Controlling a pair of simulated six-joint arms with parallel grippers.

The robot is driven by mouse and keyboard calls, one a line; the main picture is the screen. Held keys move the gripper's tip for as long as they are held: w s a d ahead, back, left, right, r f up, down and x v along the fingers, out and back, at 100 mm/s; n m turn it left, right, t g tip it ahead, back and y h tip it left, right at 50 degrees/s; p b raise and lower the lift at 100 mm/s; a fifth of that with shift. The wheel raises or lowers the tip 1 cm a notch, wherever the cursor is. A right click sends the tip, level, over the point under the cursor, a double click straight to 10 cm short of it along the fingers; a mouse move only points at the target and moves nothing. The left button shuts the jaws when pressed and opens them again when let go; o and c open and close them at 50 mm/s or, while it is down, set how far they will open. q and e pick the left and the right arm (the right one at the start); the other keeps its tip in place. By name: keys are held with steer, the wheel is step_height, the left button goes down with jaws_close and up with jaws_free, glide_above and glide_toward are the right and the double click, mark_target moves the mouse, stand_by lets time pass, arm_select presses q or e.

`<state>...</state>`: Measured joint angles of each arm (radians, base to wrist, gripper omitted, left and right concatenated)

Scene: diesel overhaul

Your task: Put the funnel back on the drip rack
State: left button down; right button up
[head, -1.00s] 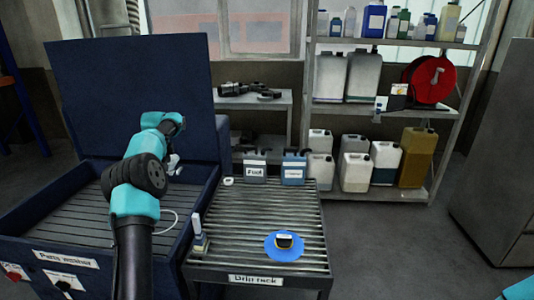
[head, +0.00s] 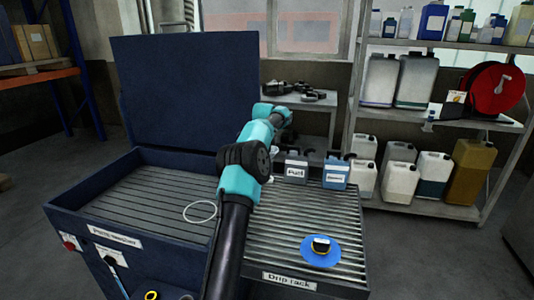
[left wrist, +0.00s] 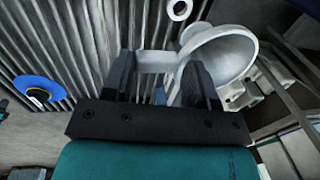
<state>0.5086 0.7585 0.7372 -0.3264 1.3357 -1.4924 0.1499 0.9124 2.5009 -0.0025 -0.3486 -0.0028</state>
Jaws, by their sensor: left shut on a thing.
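The pale grey funnel (left wrist: 228,52) shows in the left wrist view, its round bowl to the right of the fingers. My left gripper (left wrist: 160,85) is shut on the funnel's flat tab. In the head view my left arm hides most of the gripper and funnel. The drip rack (head: 335,212) is a slatted metal table right of my arm. Its slats (left wrist: 75,40) show beneath and left of the funnel in the wrist view. I cannot tell whether the funnel touches them. My right gripper is not in view.
A blue disc (head: 334,258) with a small dark item lies at the rack's front. Fuel (head: 296,172) and blue (head: 335,175) containers stand at its back. The parts washer (head: 150,195) is at left. The rack's middle is clear.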

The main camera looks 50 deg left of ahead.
arm_select(q)
steer(key=shift+f, duration=0.1)
step_height(320, 180, down, 7)
steer(key=shift+f, duration=0.2)
stand_by(0.5)
steer(key=shift+w+f, duration=0.1)
steer(key=shift+f, duration=0.05)
stand_by(0.8)
steer(key=shift+f, duration=0.75)
steer(key=shift+c, duration=1.7)
jaws_free()
step_height(320, 180, up, 17)
steer(key=s+d, duration=0.1)
steer(key=s, duration=0.1)
steer(key=shift+d, duration=0.25)
